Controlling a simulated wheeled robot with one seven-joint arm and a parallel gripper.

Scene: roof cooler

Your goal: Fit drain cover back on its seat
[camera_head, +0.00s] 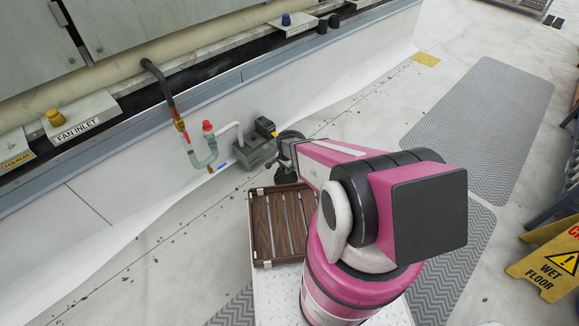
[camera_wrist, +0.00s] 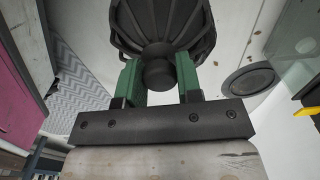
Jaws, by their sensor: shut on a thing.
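The drain cover (camera_wrist: 165,20) is a black, ribbed, domed strainer with a round knob. In the wrist view the green fingers of my gripper (camera_wrist: 158,76) are shut on that knob, and the cover hangs beyond the fingertips. In the head view the cover (camera_head: 285,173) shows as a small dark shape at the end of my arm, above the far end of the slatted tray. A dark round ring (camera_wrist: 248,80), which looks like the drain seat, lies on the pale floor to the right in the wrist view, apart from the cover. I cannot make out the seat in the head view.
A grey box (camera_head: 250,152) stands by the wall beside my gripper, with a pipe trap (camera_head: 205,152) to its left. The brown slatted tray (camera_head: 262,262) lies below. Grey mats (camera_head: 490,120) and a yellow wet-floor sign (camera_head: 548,270) are at the right.

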